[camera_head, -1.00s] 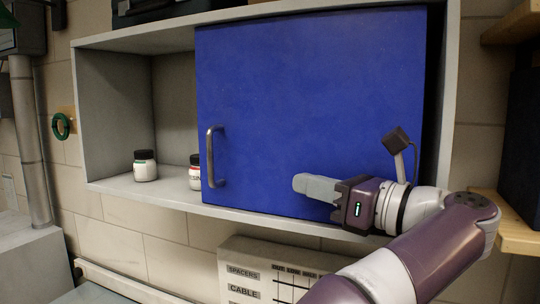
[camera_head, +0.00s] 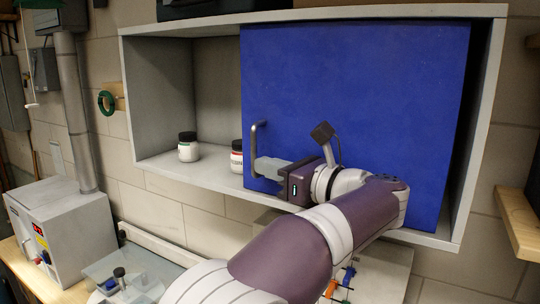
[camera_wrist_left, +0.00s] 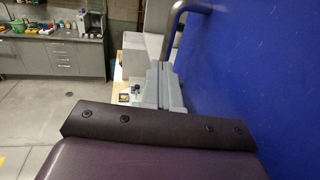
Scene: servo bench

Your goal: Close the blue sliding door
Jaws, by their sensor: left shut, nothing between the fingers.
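The blue sliding door (camera_head: 360,90) covers the middle and right of a grey wall cabinet (camera_head: 160,95), and the cabinet's left part is uncovered. A grey bar handle (camera_head: 254,140) stands upright near the door's left edge. My left gripper (camera_head: 258,168) is shut and empty, its fingertips at the handle's lower end in the head view. I cannot tell whether they touch it. In the left wrist view, the fingers (camera_wrist_left: 160,85) point along the door's face (camera_wrist_left: 260,70), with the handle (camera_wrist_left: 178,20) just beyond them. My right gripper is out of view.
Two white jars with dark lids, one (camera_head: 188,148) in the open and one (camera_head: 237,157) beside the door's left edge, stand on the cabinet floor. A grey box with buttons (camera_head: 65,225) stands on the bench at left. A wooden shelf (camera_head: 518,222) juts out at right.

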